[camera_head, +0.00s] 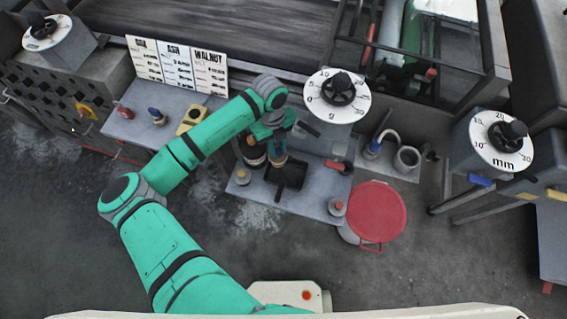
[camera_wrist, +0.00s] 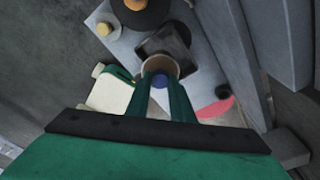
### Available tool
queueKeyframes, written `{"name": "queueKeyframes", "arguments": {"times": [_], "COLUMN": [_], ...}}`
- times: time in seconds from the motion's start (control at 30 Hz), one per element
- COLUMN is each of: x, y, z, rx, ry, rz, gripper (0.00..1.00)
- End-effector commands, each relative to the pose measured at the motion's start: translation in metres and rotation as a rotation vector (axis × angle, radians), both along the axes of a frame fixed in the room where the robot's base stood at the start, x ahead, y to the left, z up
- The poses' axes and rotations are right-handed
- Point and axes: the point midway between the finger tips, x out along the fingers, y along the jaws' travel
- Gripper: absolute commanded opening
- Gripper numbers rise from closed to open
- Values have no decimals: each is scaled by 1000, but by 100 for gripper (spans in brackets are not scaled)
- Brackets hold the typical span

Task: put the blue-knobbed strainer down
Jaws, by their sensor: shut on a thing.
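My gripper (camera_head: 273,143) is over the grey bench (camera_head: 318,208), in front of the large white dial. In the wrist view my gripper (camera_wrist: 160,84) is shut on the blue knob of the strainer (camera_wrist: 160,65), whose tan rim shows around the knob. In the head view the strainer (camera_head: 278,160) is mostly hidden under my gripper. A black square tray (camera_head: 287,182) lies on the bench just beyond or below the strainer; it also shows in the wrist view (camera_wrist: 165,40). I cannot tell whether the strainer touches it.
A dark round pot (camera_head: 254,152) stands close left of my gripper. A red-lidded bin (camera_head: 375,212) is on the floor at right. The dial (camera_head: 337,95) stands behind.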

Motion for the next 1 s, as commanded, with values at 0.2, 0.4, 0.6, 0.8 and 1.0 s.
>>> {"name": "queueKeyframes", "arguments": {"times": [0.2,0.4,0.6,0.8,1.0], "x": [-1,-1,-1,0,0], "y": [0,0,0,4,3], "z": [-32,-59,-78,-97,-97], "rx": [-1,-1,-2,0,0], "ry": [3,2,1,0,0], "rz": [0,0,1,8,4], "gripper": [0,0,0,0,0]}}
